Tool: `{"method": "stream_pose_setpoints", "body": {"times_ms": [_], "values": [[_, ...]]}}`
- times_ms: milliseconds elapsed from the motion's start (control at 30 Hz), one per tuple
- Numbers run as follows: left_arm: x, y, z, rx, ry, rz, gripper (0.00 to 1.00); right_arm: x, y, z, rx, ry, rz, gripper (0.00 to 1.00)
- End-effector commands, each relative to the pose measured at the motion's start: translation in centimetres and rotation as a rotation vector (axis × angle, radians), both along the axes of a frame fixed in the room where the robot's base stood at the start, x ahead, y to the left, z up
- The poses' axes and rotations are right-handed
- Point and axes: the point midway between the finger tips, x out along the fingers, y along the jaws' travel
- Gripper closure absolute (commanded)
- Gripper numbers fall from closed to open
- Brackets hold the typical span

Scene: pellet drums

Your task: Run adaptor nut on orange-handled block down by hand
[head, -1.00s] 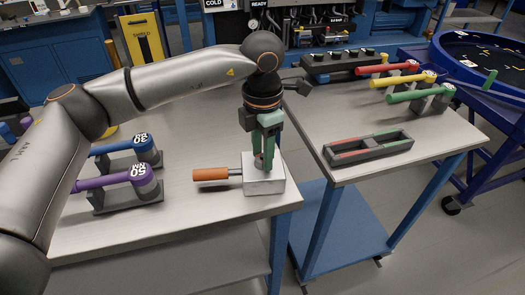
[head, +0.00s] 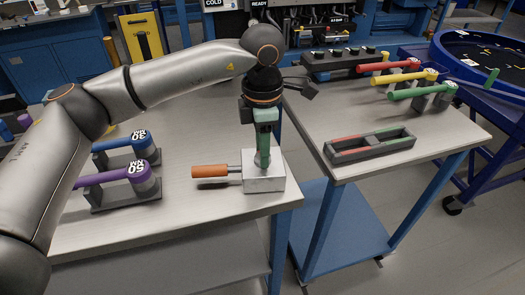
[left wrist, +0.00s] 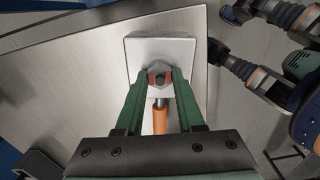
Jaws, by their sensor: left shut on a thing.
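The block (head: 264,183) is a pale metal block near the front right corner of the left bench, with its orange handle (head: 210,171) pointing left. My left gripper (head: 263,162) points straight down onto the block's top. In the left wrist view the block (left wrist: 160,47) lies beneath the fingers, and the handle (left wrist: 160,121) runs toward the gripper's base. The green fingers are shut on the adaptor nut (left wrist: 159,77), with reddish pads on either side of it. In the head view the fingers hide the nut.
Blue (head: 125,145) and purple (head: 115,178) torque wrenches rest on stands at the left. The right bench holds a grey two-slot tray (head: 370,145) and red, yellow and green-handled wrenches (head: 422,91). A gap separates the benches.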

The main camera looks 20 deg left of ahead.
Motion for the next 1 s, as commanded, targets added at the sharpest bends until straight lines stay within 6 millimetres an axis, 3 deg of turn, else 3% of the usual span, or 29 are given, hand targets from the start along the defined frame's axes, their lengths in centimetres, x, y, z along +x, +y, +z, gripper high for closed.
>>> {"method": "stream_pose_setpoints", "body": {"times_ms": [467,500,733,1000], "values": [[0.0,-0.1,0.2,-0.001,-0.002,-0.09,1.0,1.3,0.2,0.9,0.004,-0.031,0.003,0.5],[0.0,-0.1,0.2,-0.001,-0.002,-0.089,0.58,1.2,0.2,0.9,0.004,-0.03,0.003,0.5],[0.0,0.0,0.1,0.0,-0.001,-0.088,0.33,1.1,0.1,0.7,0.002,-0.027,0.004,0.5],[0.0,0.0,0.2,-0.001,0.0,-0.088,0.32,0.7,0.1,0.2,0.0,-0.015,0.004,0.5]]}}
